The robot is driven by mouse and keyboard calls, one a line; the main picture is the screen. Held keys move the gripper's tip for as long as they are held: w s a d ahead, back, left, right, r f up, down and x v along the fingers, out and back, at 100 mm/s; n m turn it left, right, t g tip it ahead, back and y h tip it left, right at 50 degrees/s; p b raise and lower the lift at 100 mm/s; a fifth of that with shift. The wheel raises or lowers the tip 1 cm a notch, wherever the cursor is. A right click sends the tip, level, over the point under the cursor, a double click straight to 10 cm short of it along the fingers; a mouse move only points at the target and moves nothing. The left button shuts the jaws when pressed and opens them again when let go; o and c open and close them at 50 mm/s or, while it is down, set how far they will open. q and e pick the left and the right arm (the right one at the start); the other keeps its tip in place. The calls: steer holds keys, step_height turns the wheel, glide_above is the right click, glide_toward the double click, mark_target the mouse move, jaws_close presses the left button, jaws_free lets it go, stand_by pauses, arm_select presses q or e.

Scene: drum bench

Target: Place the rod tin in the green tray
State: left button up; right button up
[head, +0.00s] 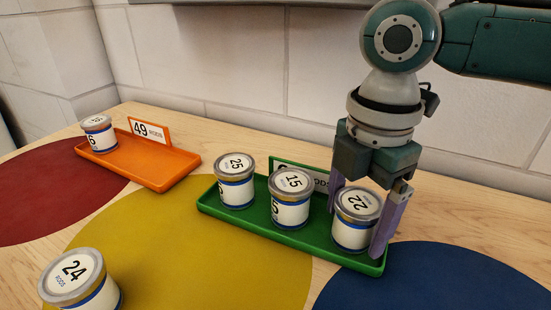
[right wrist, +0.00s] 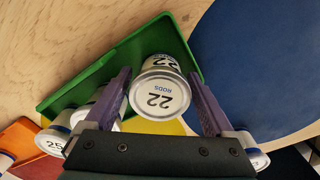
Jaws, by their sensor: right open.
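The rod tin marked 22 (head: 355,217) stands upright at the right end of the green tray (head: 213,205). My right gripper (head: 360,228) is open, with its purple fingers on either side of this tin. In the right wrist view the 22 tin (right wrist: 159,97) sits between the spread fingers (right wrist: 163,100), with gaps visible beside it. Tins 25 (head: 236,180) and 15 (head: 291,197) stand upright in the same tray. Tin 24 (head: 75,277) stands at the front left, outside the trays. My left gripper is out of view.
An orange tray (head: 150,160) with a 49 RODS sign (head: 149,131) holds one tin (head: 98,134) at its left end. The green tray's sign (head: 317,178) is partly hidden by tins. Red, yellow (head: 180,250) and blue (head: 440,278) discs mark the wooden bench. A wall stands behind.

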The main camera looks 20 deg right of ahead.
mark_target(361, 202)
steer(key=shift+r, duration=0.1)
step_height(361, 202, up, 12)
steer(key=shift+s+r+p, duration=0.1)
steer(key=shift+p, duration=1.05)
